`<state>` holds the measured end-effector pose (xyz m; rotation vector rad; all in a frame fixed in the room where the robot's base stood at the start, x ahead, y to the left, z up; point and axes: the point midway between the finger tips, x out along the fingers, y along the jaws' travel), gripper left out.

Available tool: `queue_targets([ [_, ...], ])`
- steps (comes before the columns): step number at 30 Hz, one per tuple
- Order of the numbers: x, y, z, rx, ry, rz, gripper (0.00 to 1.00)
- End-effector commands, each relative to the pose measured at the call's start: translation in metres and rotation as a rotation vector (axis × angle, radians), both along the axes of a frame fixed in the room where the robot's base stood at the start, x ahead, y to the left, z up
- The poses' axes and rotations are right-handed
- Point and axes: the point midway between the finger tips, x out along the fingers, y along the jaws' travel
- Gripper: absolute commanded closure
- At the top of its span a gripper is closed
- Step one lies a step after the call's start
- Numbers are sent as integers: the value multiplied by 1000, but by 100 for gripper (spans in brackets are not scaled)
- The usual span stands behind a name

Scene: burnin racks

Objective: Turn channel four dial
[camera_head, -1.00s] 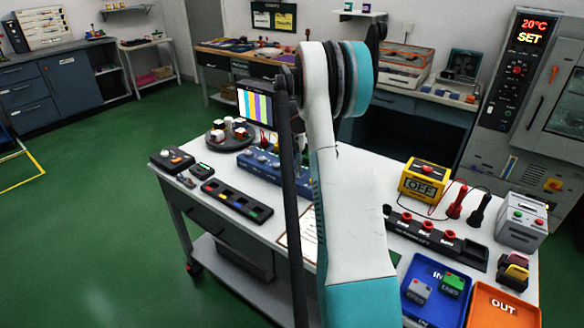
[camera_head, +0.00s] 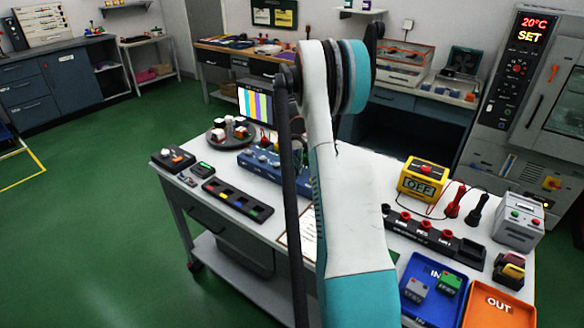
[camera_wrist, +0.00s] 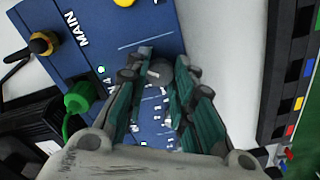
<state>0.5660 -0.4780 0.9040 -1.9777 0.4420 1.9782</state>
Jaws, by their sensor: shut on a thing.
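The blue channel box (camera_head: 247,161) stands on the white bench with a row of dials on its top. In the wrist view the blue panel (camera_wrist: 60,20) carries the word MAIN and small white and green marks. A round grey dial (camera_wrist: 159,70) with a pale pointer line sits between the fingertips of my gripper (camera_wrist: 160,78). The teal-padded fingers are shut on the dial from both sides. I cannot read its channel number clearly. In the head view my arm hides the gripper and part of the box.
A green plug (camera_wrist: 80,97) and a black-and-gold connector (camera_wrist: 43,43) are left of the fingers. A striped screen (camera_head: 265,104) and a round turntable (camera_head: 214,139) stand near the box. A yellow meter (camera_head: 424,181) reads OFF, with blue (camera_head: 411,315) and orange trays (camera_head: 472,314) at right.

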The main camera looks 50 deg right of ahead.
Motion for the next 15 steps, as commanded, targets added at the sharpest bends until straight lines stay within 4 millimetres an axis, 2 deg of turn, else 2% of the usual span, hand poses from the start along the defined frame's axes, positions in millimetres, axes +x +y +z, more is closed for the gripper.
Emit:
queue_targets([
  [10,0,0,0,0,0,2,100],
  [11,0,0,0,0,0,2,75],
  [12,0,0,0,0,0,2,66],
  [14,0,0,0,0,0,2,56],
  [15,0,0,0,0,0,2,56],
])
